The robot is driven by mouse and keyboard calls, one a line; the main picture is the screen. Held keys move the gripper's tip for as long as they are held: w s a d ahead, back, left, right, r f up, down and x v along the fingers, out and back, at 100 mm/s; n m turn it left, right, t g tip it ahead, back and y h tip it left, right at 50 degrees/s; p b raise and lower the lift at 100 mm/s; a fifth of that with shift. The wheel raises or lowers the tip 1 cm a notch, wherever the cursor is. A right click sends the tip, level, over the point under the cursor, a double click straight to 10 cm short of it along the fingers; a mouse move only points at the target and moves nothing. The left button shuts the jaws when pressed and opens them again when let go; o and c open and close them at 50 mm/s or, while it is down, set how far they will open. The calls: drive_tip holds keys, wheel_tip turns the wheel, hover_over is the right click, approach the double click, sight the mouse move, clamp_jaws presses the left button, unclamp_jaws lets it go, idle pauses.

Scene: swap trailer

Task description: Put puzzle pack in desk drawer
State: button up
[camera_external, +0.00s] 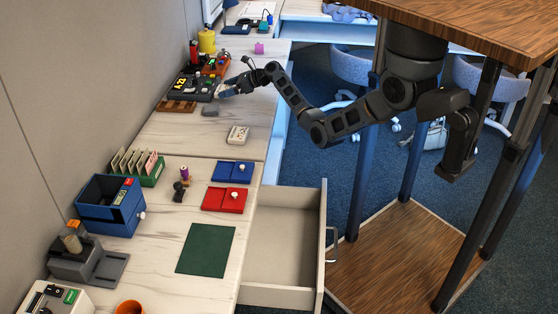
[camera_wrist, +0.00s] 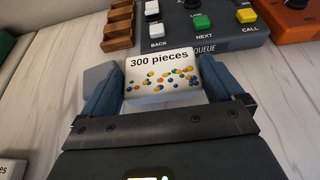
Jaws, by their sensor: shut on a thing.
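A white puzzle pack (camera_wrist: 161,82) marked "300 pieces", with coloured dots, sits between my fingers in the wrist view. My gripper (camera_wrist: 163,76) is shut on it, a blue finger on each side. In the external view my gripper (camera_external: 231,91) is over the far part of the desk, beside the dark console; the held pack is small there. A second white pack (camera_external: 238,135) lies on the desk nearer the camera; its corner with print shows at lower left in the wrist view (camera_wrist: 12,168). The desk drawer (camera_external: 322,236) is pulled open at the right and looks empty.
A dark console (camera_external: 195,88) with buttons and a wooden tray (camera_external: 176,106) lie close to my gripper. Blue (camera_external: 233,171) and red (camera_external: 226,200) boxes, a green mat (camera_external: 206,249) and a blue bin (camera_external: 110,204) occupy the near desk.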

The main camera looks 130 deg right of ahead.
wheel_tip(320, 180, down, 3)
drive_tip(key=shift+f+b, duration=0.1)
drive_tip(key=shift+b, duration=0.25)
drive_tip(key=o, duration=0.7)
drive_tip(key=shift+s, duration=0.1)
drive_tip(key=p+v, duration=0.2)
drive_tip(key=v, duration=1)
drive_tip(key=shift+p, duration=0.4)
